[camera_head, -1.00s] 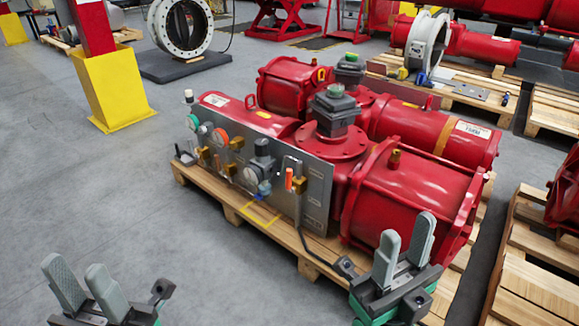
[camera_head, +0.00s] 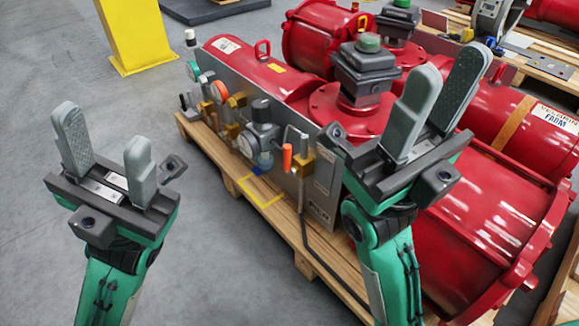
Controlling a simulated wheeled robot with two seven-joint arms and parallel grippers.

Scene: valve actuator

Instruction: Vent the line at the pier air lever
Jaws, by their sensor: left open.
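The red valve actuator (camera_head: 505,200) lies on a wooden pallet, with a grey control panel (camera_head: 322,195) along its near-left side. An upright orange-handled lever (camera_head: 287,157) on a brass valve sits near the panel's right end. I cannot read which fitting is labelled as the pier air lever. My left gripper (camera_head: 104,138) is open and empty above the floor, left of the pallet and apart from the panel. My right gripper (camera_head: 446,88) is open and empty, its fingers pointing up, in front of the red cylinders in the picture. It hides part of the actuator and the panel's right end.
A gauge and regulator (camera_head: 262,135), more brass fittings (camera_head: 233,118) and an orange round part (camera_head: 219,91) crowd the panel left of the lever. A yellow post base (camera_head: 135,35) stands behind. The left floor is clear.

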